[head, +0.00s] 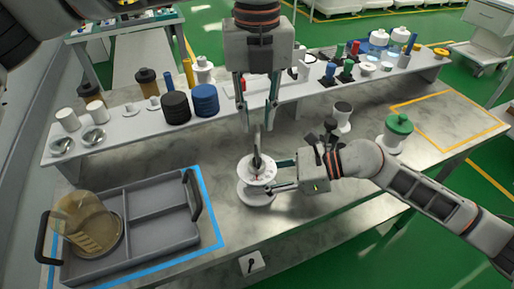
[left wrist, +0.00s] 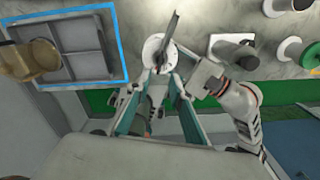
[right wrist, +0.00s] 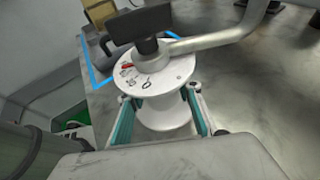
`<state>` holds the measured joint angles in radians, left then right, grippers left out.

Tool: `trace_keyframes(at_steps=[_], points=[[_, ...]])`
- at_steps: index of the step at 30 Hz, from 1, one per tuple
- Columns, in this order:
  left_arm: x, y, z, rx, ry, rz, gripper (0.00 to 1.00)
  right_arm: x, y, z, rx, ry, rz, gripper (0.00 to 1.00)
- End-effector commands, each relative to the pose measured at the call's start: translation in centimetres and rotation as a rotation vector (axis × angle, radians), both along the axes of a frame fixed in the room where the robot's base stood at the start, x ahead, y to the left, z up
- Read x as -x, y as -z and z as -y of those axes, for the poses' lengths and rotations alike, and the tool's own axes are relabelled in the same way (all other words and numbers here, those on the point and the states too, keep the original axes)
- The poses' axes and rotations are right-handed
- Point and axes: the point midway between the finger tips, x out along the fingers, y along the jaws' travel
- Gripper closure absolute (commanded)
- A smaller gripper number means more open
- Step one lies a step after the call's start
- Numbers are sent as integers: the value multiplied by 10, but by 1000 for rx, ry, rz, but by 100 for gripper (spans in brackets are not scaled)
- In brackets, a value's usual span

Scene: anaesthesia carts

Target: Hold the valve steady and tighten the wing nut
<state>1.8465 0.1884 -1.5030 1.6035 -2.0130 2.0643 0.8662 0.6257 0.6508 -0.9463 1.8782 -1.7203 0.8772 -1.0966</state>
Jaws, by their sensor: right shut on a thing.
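The valve (head: 256,190) is a white spool with a marked round top, upright on the bench. It also shows in the right wrist view (right wrist: 165,118) and left wrist view (left wrist: 152,50). A dark T-shaped piece (right wrist: 140,25), apparently the wing nut, stands on its top, with a grey curved lever (right wrist: 215,40) beside it. My right gripper (head: 280,175) is shut on the valve's narrow waist from the right, a finger on either side. My left gripper (head: 258,118) points down above the valve, open and empty, its fingers apart from the wing nut.
A grey divided tray (head: 150,262) with a tan round object (head: 85,222) lies at left inside blue tape. A raised shelf (head: 130,130) with jars runs behind. An orange-taped area is clear.

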Motion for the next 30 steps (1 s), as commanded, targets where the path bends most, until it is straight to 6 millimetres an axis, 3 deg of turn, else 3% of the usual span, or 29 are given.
trace_keyframes(at_steps=[6,13,18,27,28,30], points=[[1,45,0,1,-1,-5,78,0,0,0,0,0,0,100],[0,79,0,1,-3,-4,78,0,0,0,0,1,0,100],[0,90,0,1,-4,-2,78,0,0,0,0,1,0,100],[0,92,0,1,-5,-1,78,0,0,0,0,1,0,100],[0,92,0,1,-5,-1,81,0,0,0,0,1,0,100],[0,92,0,1,-5,-1,99,0,0,0,0,1,0,100]])
